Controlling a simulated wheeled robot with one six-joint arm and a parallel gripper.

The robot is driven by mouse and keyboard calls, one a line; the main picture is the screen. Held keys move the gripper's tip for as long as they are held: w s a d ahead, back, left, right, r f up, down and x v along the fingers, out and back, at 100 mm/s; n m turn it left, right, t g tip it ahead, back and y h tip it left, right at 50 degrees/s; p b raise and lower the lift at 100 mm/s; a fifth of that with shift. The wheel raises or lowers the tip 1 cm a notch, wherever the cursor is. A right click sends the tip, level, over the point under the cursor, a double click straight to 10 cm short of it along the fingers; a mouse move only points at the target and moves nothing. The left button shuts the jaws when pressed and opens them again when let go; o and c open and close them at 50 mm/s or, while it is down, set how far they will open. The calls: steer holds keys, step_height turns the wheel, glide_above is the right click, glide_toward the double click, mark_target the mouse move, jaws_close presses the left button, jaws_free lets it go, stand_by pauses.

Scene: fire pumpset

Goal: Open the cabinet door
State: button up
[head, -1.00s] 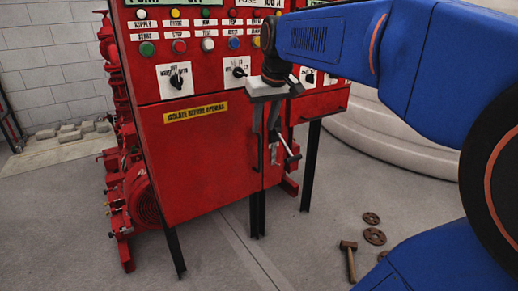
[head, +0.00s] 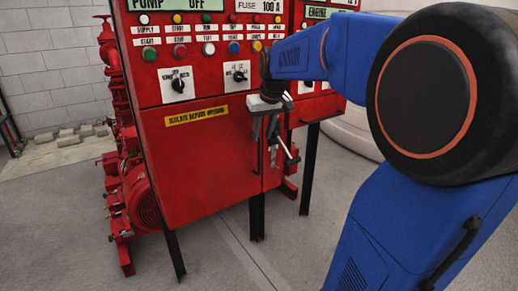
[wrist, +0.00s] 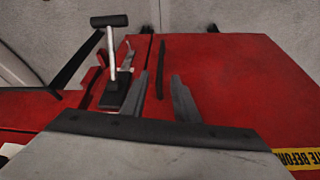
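The red cabinet door (head: 205,165) is the lower front panel, with a yellow label. It looks closed, its right edge flush with the frame. It also shows in the wrist view (wrist: 235,80). A T-shaped latch lever (head: 291,158) stands out just right of the door's edge; the wrist view shows it (wrist: 110,48) at left, outside the fingers. A dark upright bar (wrist: 161,68) on the door near the seam appears between the fingertips. My gripper (head: 264,138) is open in front of the door's right edge; its fingers (wrist: 162,82) appear apart, and contact cannot be told.
Above the door is a panel of buttons and rotary switches (head: 239,74). Red pump equipment (head: 138,200) stands at the cabinet's left. The cabinet rests on dark legs (head: 174,255). Grey floor (head: 225,265) in front is clear. My blue arm covers the right side.

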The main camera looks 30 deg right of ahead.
steer(key=x, duration=0.8)
steer(key=shift+s, duration=0.1)
steer(key=shift+c, duration=0.3)
jaws_close()
